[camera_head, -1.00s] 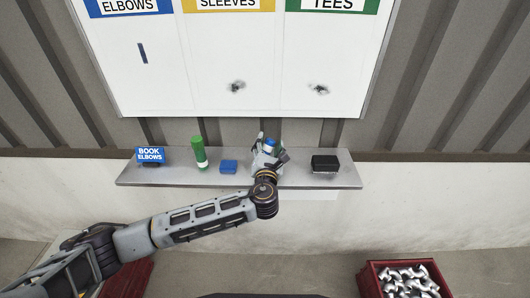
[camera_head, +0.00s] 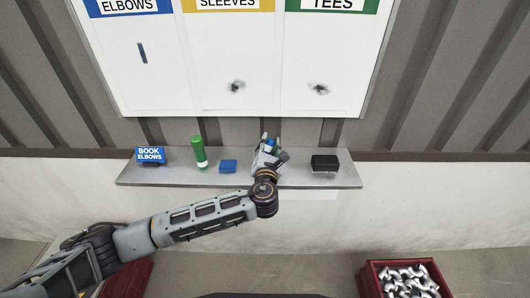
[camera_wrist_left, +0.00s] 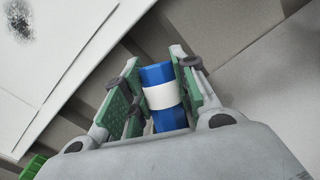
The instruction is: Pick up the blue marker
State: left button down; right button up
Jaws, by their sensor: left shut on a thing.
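The blue marker (camera_wrist_left: 162,97) is blue with a white band. In the left wrist view it stands between the two green-padded fingers of my left gripper (camera_wrist_left: 157,92), which is shut on it. In the head view the marker's blue top (camera_head: 269,144) shows between the fingers of the left gripper (camera_head: 269,150), over the shelf right of centre. The gripper hides the marker's lower part, so I cannot tell whether it touches the shelf. My right gripper is not in view.
A whiteboard (camera_head: 240,60) hangs above. A red crate (camera_head: 367,282) of metal fittings is lower right.

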pick_arm(q)
jog(key=shift+r, duration=0.1)
notch_tip(320, 180, up, 6)
jog(key=shift+r, duration=0.2)
jog(key=shift+s+r, duration=0.2)
jog(key=shift+r, duration=0.05)
jog(key=s+b, duration=0.2)
jog(key=s, duration=1.5)
jog(key=shift+s+a, duration=0.35)
jog(key=shift+a, duration=0.1)
